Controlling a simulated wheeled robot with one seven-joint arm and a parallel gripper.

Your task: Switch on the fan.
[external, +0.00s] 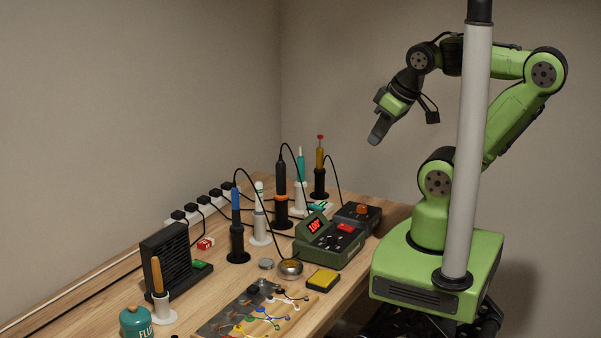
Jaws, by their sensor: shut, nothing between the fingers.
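In the external view, a black slatted box (166,262), which looks like the fan, stands upright on the left part of the bench. A small green part (202,266) sits at its right foot; I cannot tell whether it is the fan's switch. A small red piece (206,244) lies on the bench just behind the box. My gripper (375,138) is shut and empty. It points down and to the left, high above the back right of the bench, well apart from the fan.
A green soldering station (330,240) with a red display stands mid-bench. A power strip (180,215) runs along the wall. A circuit panel (240,312) lies in front.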

